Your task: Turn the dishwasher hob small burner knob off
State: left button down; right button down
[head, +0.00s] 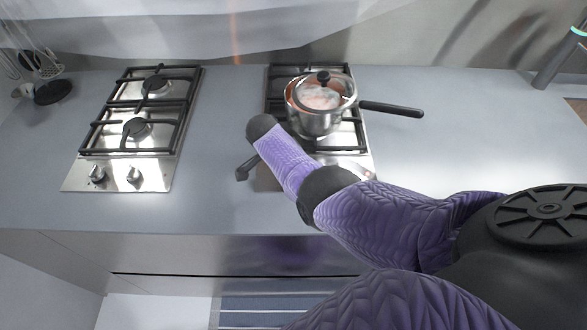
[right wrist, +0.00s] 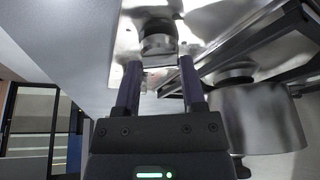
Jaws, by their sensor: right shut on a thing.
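The right hob (head: 361,168) shows in the head view, partly behind my right arm. Its knobs are hidden there by the arm and forearm. In the right wrist view, a round metallic knob (right wrist: 158,42) stands out from the shiny hob panel, in line with my fingertips. My right gripper (right wrist: 158,66) has its two dark fingers on either side of the knob's near end and is shut on it. I cannot tell from this view which way the knob is turned. My left gripper is in neither view.
A steel pot (head: 318,118) with a glass lid stands on the right hob, its black handle (head: 392,109) pointing right; the pot is close beside my right gripper. A second hob (head: 130,150) with two knobs is at left. Bare counter (head: 220,130) lies between the hobs.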

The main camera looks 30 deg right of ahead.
jog(key=m+g+b, duration=0.1)
jog(key=m+b, duration=0.2)
jog(key=shift+w+f, duration=0.15)
jog(key=shift+d+m+g+y+b, duration=0.1)
jog(key=shift+m+g+y+b, duration=0.35)
jog(key=shift+m+b, duration=0.9)
jog(key=shift+r, duration=0.2)
jog(key=shift+m, duration=0.25)
jog(key=shift+c, duration=0.8)
grip_release()
jog(key=p+v, duration=0.2)
jog(key=v, duration=0.8)
jog(key=shift+w, duration=0.2)
